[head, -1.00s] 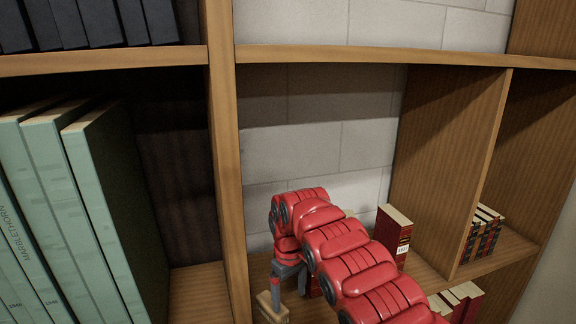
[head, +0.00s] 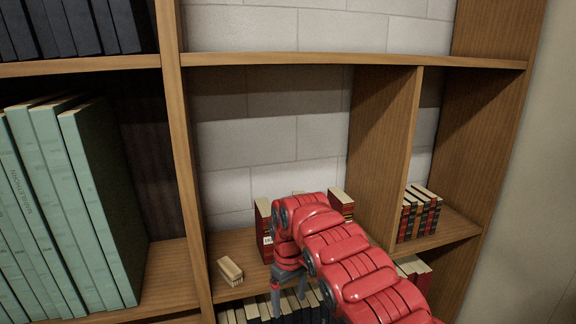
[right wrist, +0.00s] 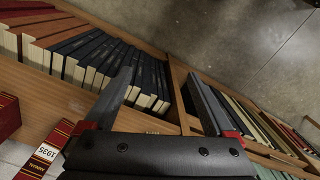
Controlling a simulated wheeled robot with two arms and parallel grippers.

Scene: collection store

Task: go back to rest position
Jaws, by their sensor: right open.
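My right gripper (head: 289,293) hangs down at the end of my red right arm (head: 345,262), in front of the middle shelf (head: 228,241). Its two fingers are apart, with nothing between them. In the right wrist view the open fingers (right wrist: 165,92) spread over the bookcase, with a row of dark books (right wrist: 88,58) behind them. A small tan block (head: 230,271) lies on the shelf to the left of the gripper, clear of it. My left gripper is not in view.
Red books (head: 264,225) stand behind my arm, partly hidden. Green volumes (head: 95,190) fill the left bay beside an upright (head: 183,190). A divider (head: 388,160) and small books (head: 420,212) are on the right. More books stand below the shelf.

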